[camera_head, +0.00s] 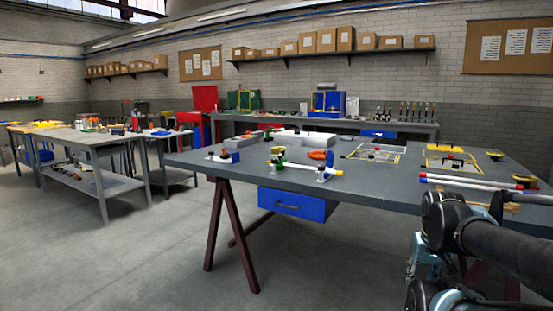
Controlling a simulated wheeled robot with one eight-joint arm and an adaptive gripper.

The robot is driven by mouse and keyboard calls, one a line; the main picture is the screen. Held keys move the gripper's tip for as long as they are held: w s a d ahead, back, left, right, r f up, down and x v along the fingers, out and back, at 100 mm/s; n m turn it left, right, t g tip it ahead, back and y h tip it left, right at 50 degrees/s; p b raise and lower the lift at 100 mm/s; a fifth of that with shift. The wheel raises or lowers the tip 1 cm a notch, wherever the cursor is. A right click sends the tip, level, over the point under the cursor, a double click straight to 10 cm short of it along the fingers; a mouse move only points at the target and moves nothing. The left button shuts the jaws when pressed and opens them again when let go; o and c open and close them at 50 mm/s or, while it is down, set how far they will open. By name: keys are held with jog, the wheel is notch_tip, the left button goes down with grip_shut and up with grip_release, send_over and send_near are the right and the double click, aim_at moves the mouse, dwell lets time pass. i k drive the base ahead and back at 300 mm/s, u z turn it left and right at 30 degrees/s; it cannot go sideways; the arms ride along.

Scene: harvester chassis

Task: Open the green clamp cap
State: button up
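A small green part (278,163), which looks like the green clamp cap, is on the grey workbench (225,170), near its front edge left of the middle. It sits by a yellow and white fitting (277,150), close to the left end of a white tube (305,168) that has a yellow tip. It is too small to tell whether the cap is open or shut. Black and blue links of my arm fill the lower right, over the bench's right front. I cannot make out my gripper's fingers, and nothing of mine is near the green part.
Left of it is a blue and red fitting (228,157); an orange ring (320,155) lies to its right. Long red and white rods (470,182) lie at the right. A blue drawer (297,204) hangs under the bench. The floor at left front is clear.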

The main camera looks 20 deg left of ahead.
aim_at(281, 161)
jog(key=u, duration=0.5)
jog(key=k, duration=1.05)
jog(key=z, duration=0.35)
jog(key=i, duration=1.65)
jog(key=u, duration=0.2)
